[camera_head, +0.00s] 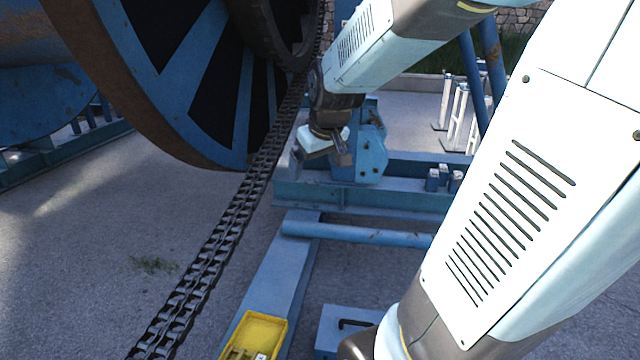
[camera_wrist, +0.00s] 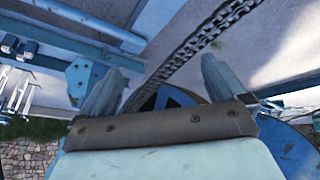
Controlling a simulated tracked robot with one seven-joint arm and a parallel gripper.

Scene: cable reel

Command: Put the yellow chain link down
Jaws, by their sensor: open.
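My gripper (camera_head: 338,152) hangs beside the dark chain, in front of the blue stand. In the wrist view my gripper (camera_wrist: 162,68) has its two fingers spread apart, with nothing held between them. I cannot make out a yellow chain link for certain in either view. A yellow tray (camera_head: 262,328) sits at the bottom of the head view, cut off by the edge. Small pieces (camera_head: 240,354) lie in it, too cropped to identify. The dark double chain (camera_head: 215,255) runs from the lower left up to the large reel; it also shows in the wrist view (camera_wrist: 205,38).
The large blue and brown reel (camera_head: 185,75) fills the upper left. A blue stand (camera_head: 368,150) and a horizontal blue pipe (camera_head: 360,233) lie right of the chain. A blue box (camera_head: 335,325) with a handle is beside the tray. Bare ground lies left of the chain.

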